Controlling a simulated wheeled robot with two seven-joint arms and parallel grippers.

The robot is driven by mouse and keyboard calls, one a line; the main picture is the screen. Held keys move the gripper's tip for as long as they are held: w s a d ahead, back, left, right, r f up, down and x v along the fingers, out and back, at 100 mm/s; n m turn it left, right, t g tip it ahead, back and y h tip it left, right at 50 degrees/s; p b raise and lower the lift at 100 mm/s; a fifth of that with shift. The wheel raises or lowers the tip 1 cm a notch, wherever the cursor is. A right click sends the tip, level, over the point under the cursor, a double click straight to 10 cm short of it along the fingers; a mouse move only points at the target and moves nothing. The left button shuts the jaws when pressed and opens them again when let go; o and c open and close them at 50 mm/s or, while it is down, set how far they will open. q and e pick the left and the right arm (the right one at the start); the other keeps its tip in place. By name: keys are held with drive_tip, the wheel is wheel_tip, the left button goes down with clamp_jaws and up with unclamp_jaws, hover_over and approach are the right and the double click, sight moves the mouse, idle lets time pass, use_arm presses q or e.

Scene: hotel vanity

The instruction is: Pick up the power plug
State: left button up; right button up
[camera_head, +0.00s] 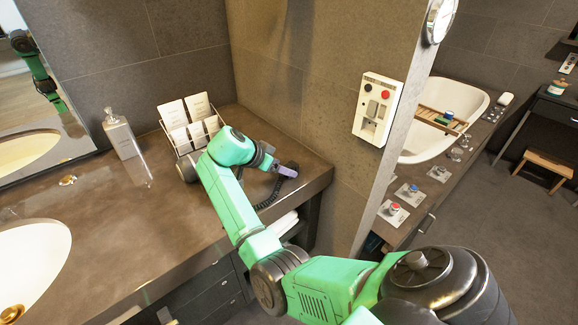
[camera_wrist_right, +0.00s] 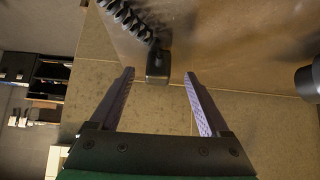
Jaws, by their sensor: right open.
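The power plug (camera_wrist_right: 158,66) is a small black block at the end of a black coiled cord (camera_wrist_right: 126,18) in the right wrist view. My right gripper (camera_wrist_right: 159,76) is open, with one finger to each side of the plug and the plug's end about level with the fingertips. No contact with either finger shows. In the head view my right gripper (camera_head: 284,170) is over the counter's right end, beside the coiled cord (camera_head: 272,196). The plug itself is hard to make out there. My left gripper is not in view.
A rack with white cards (camera_head: 190,124) stands behind my right arm on the counter (camera_head: 130,225). A wall unit with sockets or switches (camera_head: 377,108) is on the partition at right. A mirror reflects a green arm.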

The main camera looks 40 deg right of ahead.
drive_tip(key=shift+s+d+f, duration=0.1)
drive_tip(key=shift+d+f, duration=0.25)
drive_tip(key=shift+d, duration=0.25)
drive_tip(key=shift+s+d+f, duration=0.1)
drive_tip(key=shift+d+f, duration=0.25)
drive_tip(key=shift+d, duration=0.2)
drive_tip(key=shift+f, duration=0.15)
drive_tip(key=shift+w, duration=0.1)
drive_tip(key=c, duration=0.3)
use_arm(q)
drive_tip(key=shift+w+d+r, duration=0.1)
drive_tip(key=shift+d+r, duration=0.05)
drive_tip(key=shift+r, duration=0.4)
use_arm(e)
clamp_jaws()
